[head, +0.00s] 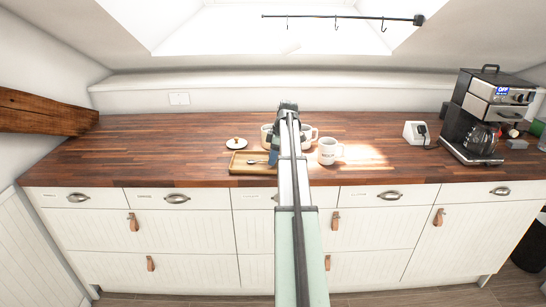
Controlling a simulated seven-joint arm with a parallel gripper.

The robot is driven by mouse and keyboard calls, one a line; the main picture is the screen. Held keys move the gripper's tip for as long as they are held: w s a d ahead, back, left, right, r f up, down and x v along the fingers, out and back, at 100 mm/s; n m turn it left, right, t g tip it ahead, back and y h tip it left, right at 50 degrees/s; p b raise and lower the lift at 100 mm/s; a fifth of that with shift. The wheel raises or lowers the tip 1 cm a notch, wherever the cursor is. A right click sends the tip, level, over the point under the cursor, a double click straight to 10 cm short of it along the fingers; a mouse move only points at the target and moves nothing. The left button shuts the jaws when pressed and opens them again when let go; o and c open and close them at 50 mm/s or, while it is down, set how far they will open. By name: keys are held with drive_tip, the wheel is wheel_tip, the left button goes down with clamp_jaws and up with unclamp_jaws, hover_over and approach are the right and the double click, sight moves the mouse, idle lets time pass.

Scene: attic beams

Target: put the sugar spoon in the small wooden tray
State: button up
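The small wooden tray (240,171) lies on the countertop left of my arm. A small spoon (254,162), which looks like the sugar spoon, shows over the tray with its dark bowl to the left and its handle towards my gripper. I cannot tell whether it rests on the tray or is held just above it. My gripper (272,161) points down at the tray's right part, at the handle end of the spoon. Its fingers are too small and too covered by my arm to show whether they are open or shut. My arm also hides the tray's right end.
A white mug (328,151) stands close on the right, and other cups (312,134) stand behind my arm. A small saucer with a lid or knob (237,143) lies behind the tray. A coffee machine (479,128) and a toaster-like box (414,132) stand far right. The left counter is clear.

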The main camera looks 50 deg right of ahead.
drive_tip(key=v, duration=1.2)
drive_tip(key=shift+r, duration=0.15)
drive_tip(key=shift+w, duration=0.1)
